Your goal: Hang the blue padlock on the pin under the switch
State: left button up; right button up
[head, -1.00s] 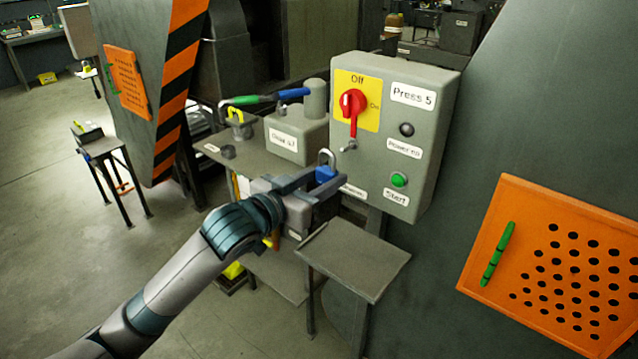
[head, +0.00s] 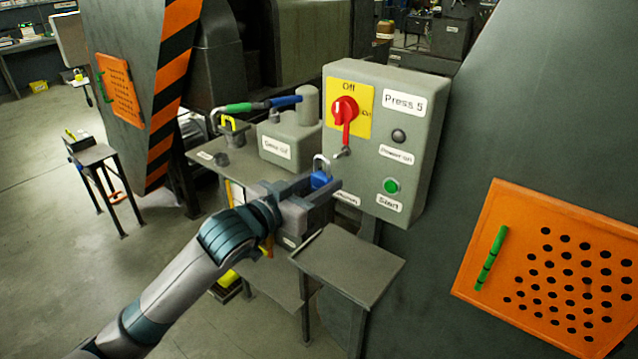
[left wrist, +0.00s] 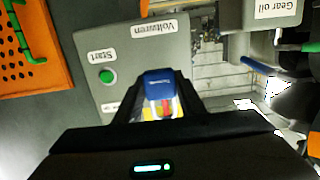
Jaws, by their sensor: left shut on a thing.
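The blue padlock (head: 321,180) is held in my left gripper (head: 318,192), with its metal shackle pointing up. The padlock also shows between the fingers in the left wrist view (left wrist: 158,84). The red switch (head: 345,110) sits on a yellow plate on the grey Press 5 box (head: 420,130), with its handle pointing down. The metal pin (head: 342,153) is at the lower end of the handle. The shackle is just left of the pin and slightly below it in the head view; I see no clear sign that it is around the pin. My right gripper is not in view.
A small empty grey stand (head: 350,262) is below the box. An orange perforated panel (head: 500,240) is at the right.

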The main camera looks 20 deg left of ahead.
aim_at(345, 167)
pick_arm(q)
jog(key=shift+w+d, duration=0.15)
jog(key=shift+w, duration=0.2)
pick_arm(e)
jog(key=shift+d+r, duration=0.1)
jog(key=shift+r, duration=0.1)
pick_arm(q)
jog(key=shift+w, duration=0.2)
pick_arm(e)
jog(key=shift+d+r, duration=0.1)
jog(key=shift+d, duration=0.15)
pick_arm(q)
jog(key=shift+w+d+p, duration=0.25)
jog(key=shift+w+p, duration=0.2)
jog(key=shift+w, duration=0.15)
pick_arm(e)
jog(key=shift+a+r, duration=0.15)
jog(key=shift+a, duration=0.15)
pick_arm(q)
jog(key=shift+w+d, duration=0.2)
jog(key=shift+w, duration=0.3)
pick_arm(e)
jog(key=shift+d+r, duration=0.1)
pick_arm(q)
jog(key=shift+w, duration=0.1)
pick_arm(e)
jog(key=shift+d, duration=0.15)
